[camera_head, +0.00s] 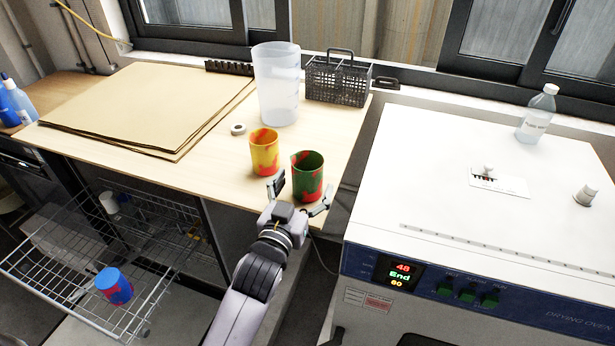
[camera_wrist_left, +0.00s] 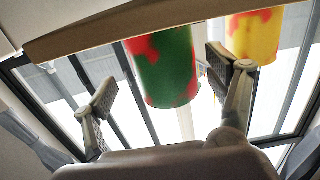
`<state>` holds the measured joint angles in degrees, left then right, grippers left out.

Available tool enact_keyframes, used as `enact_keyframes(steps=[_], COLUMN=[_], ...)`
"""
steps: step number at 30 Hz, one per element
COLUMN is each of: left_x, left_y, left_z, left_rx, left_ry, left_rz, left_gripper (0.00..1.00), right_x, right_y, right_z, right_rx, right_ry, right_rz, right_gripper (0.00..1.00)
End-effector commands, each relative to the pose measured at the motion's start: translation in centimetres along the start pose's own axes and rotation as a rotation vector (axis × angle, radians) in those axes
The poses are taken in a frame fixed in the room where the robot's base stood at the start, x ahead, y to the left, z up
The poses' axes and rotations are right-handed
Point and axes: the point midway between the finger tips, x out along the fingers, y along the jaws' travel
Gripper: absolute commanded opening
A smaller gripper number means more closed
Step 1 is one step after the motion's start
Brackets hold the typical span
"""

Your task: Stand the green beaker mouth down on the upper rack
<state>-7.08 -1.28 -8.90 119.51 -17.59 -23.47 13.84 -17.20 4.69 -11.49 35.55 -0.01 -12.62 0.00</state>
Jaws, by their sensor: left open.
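The green beaker (camera_head: 308,178) with red patches stands mouth up near the front edge of the wooden table. My left gripper (camera_head: 301,194) is open in front of it, one finger at each side, not closed on it. In the left wrist view the green beaker (camera_wrist_left: 166,68) shows between the two spread fingers of the gripper (camera_wrist_left: 163,82). A wire rack (camera_head: 42,268) extends from the cabinet under the table at lower left. A blue beaker (camera_head: 114,287) with red patches stands on it. My right gripper is not in view.
A yellow beaker (camera_head: 264,153) stands just left of the green one, and a clear jug (camera_head: 275,85) behind it. A black basket (camera_head: 338,80) and brown sheets (camera_head: 146,105) are also on the table. The white drying oven (camera_head: 440,170) stands at right. The rack has bare room left of the blue beaker.

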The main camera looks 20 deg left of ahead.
Motion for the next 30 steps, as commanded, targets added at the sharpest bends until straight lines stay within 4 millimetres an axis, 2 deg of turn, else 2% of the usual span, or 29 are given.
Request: enact_keyframes(steps=[3, 7, 17, 30], left_x=[2.0, 3.5, 4.1, 4.1], left_y=[-0.5, -0.5, -0.5, -0.5], left_z=[-0.5, -0.2, -0.1, -0.1], left_rx=[0.001, 0.000, 0.000, 0.000], left_ry=[0.003, 0.002, 0.001, 0.001], left_rz=[0.000, 0.001, 0.000, 0.001], left_gripper=[0.79, 0.79, 0.79, 0.49], right_x=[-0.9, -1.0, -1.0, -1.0], right_y=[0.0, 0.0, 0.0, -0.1], right_z=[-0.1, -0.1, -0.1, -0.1], right_rx=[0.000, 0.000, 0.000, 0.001], right_ry=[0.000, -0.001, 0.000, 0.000], right_rz=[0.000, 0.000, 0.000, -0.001], right_gripper=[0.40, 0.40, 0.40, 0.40])
